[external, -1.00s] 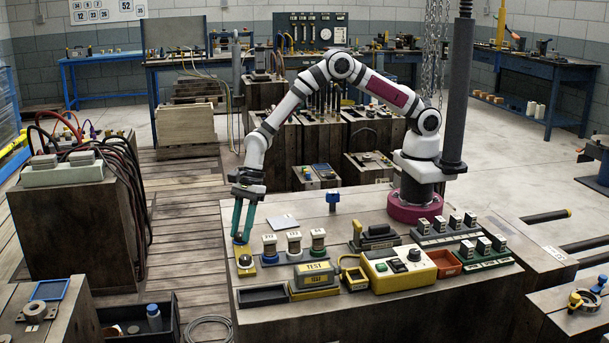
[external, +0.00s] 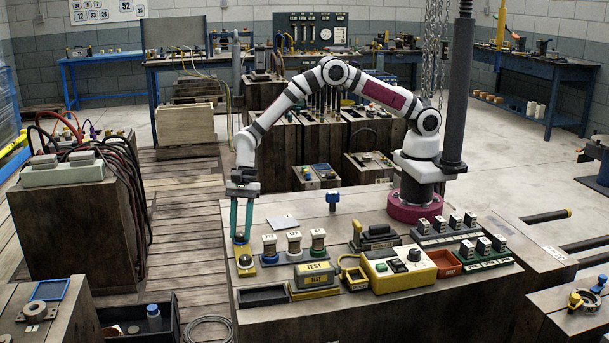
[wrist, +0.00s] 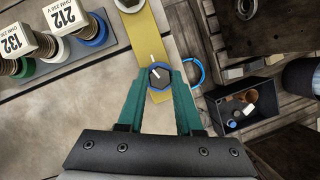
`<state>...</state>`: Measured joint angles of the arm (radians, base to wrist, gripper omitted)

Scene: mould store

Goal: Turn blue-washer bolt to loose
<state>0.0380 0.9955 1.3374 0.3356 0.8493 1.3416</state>
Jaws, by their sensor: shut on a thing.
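The blue-washer bolt (wrist: 160,75) has a dark hex head with a white mark and a blue ring around it. It sits at one end of a yellow plate (wrist: 150,45). My gripper (wrist: 159,77) has its green fingers closed on the bolt head from both sides. In the external view my gripper (external: 241,237) points straight down at the far end of the yellow plate (external: 246,270), on the left of the bench. The fingers mostly hide the bolt there. A second bolt with a pale washer (external: 245,261) sits nearer the front of the plate.
Labelled spools (external: 294,243) stand just right of my gripper. A black tray (external: 263,296), a yellow TEST box (external: 315,274) and a yellow control box (external: 398,268) lie along the front.

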